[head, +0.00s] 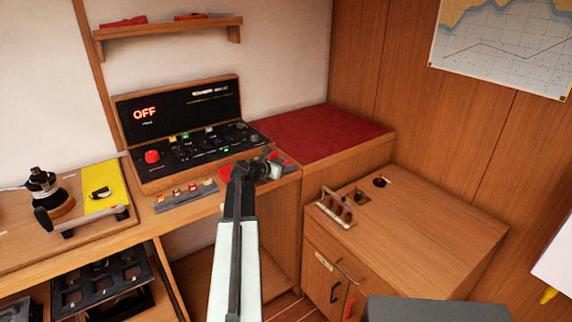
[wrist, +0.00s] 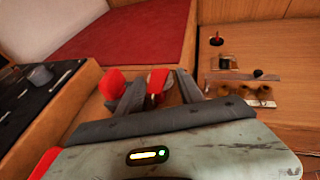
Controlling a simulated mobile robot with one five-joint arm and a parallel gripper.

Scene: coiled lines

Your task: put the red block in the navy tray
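My gripper (head: 264,170) is over the counter's right end, just right of the control panel. In the wrist view my gripper (wrist: 158,88) has its two grey fingers spread apart. A red piece (wrist: 157,80) shows in the gap between them; I cannot tell whether they touch it. Another red piece (wrist: 114,82) shows beside the left finger. In the head view, red (head: 284,161) shows behind my gripper, partly hidden by it. I cannot tell which piece is the red block. I cannot make out a navy tray for certain.
A grey-blue strip (head: 186,194) with small coloured pieces lies before the control panel (head: 190,145). A red-topped bench (head: 320,135) stands behind. A wooden cabinet (head: 430,225) at right holds a small rack (head: 335,208). Dark racks (head: 105,278) are under the left counter.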

